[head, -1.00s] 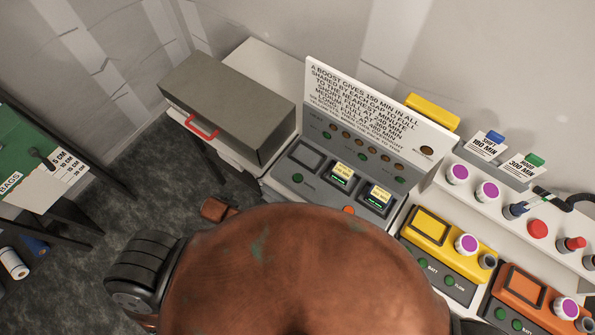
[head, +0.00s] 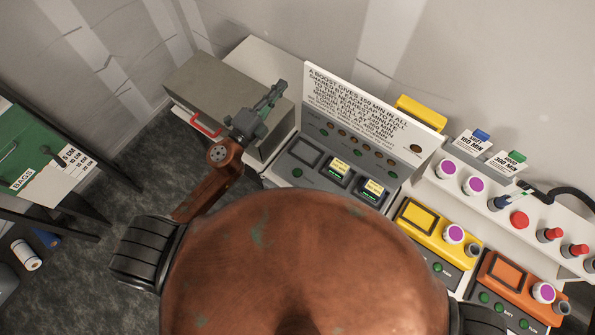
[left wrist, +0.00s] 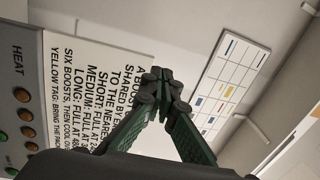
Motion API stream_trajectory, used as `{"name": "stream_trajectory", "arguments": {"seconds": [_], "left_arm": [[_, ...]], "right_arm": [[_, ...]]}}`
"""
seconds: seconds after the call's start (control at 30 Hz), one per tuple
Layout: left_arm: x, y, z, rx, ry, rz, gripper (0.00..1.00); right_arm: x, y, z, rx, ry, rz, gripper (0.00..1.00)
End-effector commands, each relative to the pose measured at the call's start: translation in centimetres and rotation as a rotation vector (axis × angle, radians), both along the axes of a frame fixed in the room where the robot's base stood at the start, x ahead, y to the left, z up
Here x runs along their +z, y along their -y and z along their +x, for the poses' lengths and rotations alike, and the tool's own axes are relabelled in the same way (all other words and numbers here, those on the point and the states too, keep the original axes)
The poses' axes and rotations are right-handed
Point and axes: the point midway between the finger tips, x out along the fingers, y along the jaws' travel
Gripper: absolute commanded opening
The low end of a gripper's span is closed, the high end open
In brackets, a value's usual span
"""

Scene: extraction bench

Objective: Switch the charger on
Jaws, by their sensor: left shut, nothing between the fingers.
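The grey charger (head: 318,184) stands on the bench in the middle of the head view. It has an empty slot (head: 305,152) at left and two packs with yellow labels in its other slots. A green button (head: 297,173) sits on its front left, and a row of round lamps runs along its back panel. A white sign (head: 370,112) rises behind it. My left gripper (head: 278,89) is shut and empty, above the grey case and left of the sign. My right gripper is not in view.
A grey case (head: 205,92) with a red handle lies left of the charger. Yellow (head: 408,232) and orange (head: 492,270) units stand at right. Behind them a white ledge carries purple-topped knobs, red buttons and a cable (head: 570,192). A wall chart (left wrist: 230,75) hangs behind.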

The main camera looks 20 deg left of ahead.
Motion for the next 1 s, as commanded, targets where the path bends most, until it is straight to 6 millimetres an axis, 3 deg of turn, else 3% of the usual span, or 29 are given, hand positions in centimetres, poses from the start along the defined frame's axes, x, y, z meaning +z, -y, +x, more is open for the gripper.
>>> {"name": "stream_trajectory", "arguments": {"seconds": [0.03, 0.1, 0.2, 0.27, 0.4, 0.5, 0.6, 0.73, 1.0], "left_arm": [[-0.4, 3.0, -0.2, -0.107, 0.042, 0.123, 0.00], [-2.3, 7.1, -1.4, -0.269, 0.089, 0.307, 0.00], [-7.1, 11.1, -3.6, -0.494, 0.116, 0.572, 0.00], [-10.6, 12.0, -4.9, -0.614, 0.111, 0.720, 0.00], [-17.8, 11.0, -7.4, -0.832, 0.059, 0.995, 0.00], [-21.3, 9.3, -8.4, -0.927, 0.016, 1.124, 0.00], [-23.2, 8.0, -9.0, -0.985, -0.017, 1.199, 0.00], [-24.3, 7.1, -9.4, -1.014, -0.038, 1.238, 0.00], [-24.3, 7.1, -9.4, -1.016, -0.038, 1.239, 0.00]], "right_arm": [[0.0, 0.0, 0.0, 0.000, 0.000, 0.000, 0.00], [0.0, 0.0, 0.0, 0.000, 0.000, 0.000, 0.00], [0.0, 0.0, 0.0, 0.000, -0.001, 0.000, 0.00], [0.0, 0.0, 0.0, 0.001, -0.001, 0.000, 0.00], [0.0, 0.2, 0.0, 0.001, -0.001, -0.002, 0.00], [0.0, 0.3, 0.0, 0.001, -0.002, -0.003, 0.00], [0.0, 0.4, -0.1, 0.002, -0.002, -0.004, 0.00], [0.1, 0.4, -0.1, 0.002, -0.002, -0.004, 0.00], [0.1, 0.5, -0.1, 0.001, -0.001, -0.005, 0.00]]}}
